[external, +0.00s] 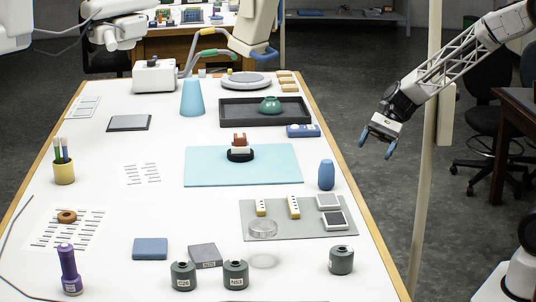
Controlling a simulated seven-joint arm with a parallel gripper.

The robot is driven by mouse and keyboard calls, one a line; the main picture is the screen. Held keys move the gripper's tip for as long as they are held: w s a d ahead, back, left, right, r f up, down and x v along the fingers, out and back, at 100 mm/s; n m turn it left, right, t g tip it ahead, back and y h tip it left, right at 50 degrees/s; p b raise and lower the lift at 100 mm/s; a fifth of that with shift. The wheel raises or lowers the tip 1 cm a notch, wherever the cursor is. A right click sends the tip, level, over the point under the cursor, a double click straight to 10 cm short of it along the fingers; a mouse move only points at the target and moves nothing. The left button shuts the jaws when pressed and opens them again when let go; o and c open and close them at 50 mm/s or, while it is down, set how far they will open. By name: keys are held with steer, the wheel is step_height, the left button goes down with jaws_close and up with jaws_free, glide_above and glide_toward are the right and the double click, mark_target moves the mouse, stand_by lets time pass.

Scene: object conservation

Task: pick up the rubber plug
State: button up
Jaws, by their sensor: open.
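My gripper (377,145) is open and empty, with its two blue fingertips apart and pointing down. It hangs beyond the right edge of the white table (110,205), well above the floor. I cannot tell for certain which thing is the rubber plug. A small brown and pale piece (240,141) stands on a black round base (240,155) on the light blue mat (210,175). A blue rounded upright piece (326,175) stands right of the mat. A green domed piece (270,104) sits in the black tray (235,115). My gripper touches none of these.
A pale upright pole (431,160) stands beside the table, near my arm. Grey-green weights (236,275), a purple tool (68,268), a pen cup (64,171) and a blue cone (192,98) stand on the table. The table's left middle has bare room.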

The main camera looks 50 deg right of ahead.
mark_target(327, 171)
steer(key=w+a+f+m+y, duration=0.1)
steer(key=w, duration=0.2)
steer(key=w+a+f+m+t+y, duration=0.1)
steer(key=w+f+m, duration=0.1)
steer(key=w, duration=0.1)
steer(key=w+f+m+y, duration=0.1)
steer(key=w+m, duration=0.1)
steer(key=w, duration=0.1)
steer(key=shift+w+a+f, duration=0.3)
steer(key=shift+w+a, duration=0.05)
steer(key=shift+a, duration=0.05)
steer(key=shift+x, duration=1.3)
steer(key=shift+x, duration=2.6)
steer(key=shift+w, duration=0.2)
steer(key=shift+c, duration=0.3)
steer(key=c, duration=0.9)
